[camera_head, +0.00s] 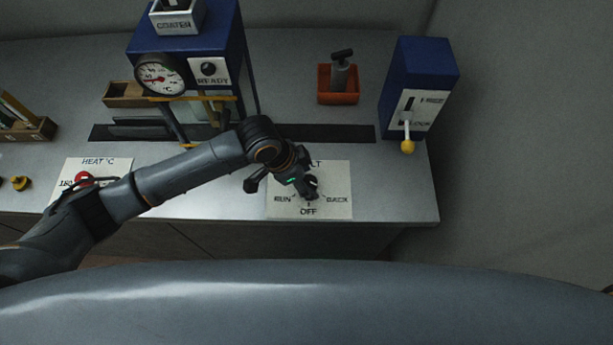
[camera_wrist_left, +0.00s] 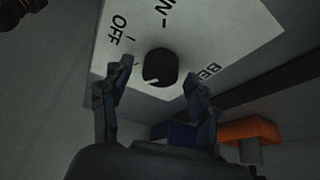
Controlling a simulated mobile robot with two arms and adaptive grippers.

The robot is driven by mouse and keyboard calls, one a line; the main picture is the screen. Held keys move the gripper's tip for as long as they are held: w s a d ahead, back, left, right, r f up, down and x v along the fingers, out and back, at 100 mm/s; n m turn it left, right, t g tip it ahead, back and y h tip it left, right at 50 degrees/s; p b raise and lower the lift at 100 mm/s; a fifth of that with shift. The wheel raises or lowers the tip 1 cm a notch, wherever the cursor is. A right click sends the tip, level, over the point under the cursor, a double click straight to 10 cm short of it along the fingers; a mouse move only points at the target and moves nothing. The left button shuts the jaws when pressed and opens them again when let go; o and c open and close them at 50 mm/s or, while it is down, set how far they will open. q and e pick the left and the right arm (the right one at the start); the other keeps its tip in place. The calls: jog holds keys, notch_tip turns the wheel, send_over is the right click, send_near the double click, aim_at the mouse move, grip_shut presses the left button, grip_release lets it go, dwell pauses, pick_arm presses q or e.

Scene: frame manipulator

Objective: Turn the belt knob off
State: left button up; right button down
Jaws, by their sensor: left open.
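The belt knob (camera_wrist_left: 160,66) is round and black with a small white mark. It sits on a white panel (camera_head: 335,208) labelled RUN, OFF and BACK, near the front of the bench. In the left wrist view, the mark is at the knob's lower edge, away from OFF and toward the side where BACK lies. My left gripper (camera_head: 308,188) is over the panel and covers most of the knob in the head view. In the wrist view its open fingers (camera_wrist_left: 158,76) are on either side of the knob; I cannot tell whether they touch it. My right gripper is out of view.
A heat panel with a red knob (camera_head: 84,179) lies left, partly behind my left arm. A blue machine with a gauge (camera_head: 160,75) stands behind. An orange tray (camera_head: 325,90) is at the back. A blue lever box (camera_head: 418,65) with a yellow-tipped lever stands right.

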pick_arm(q)
jog(key=c, duration=1.2)
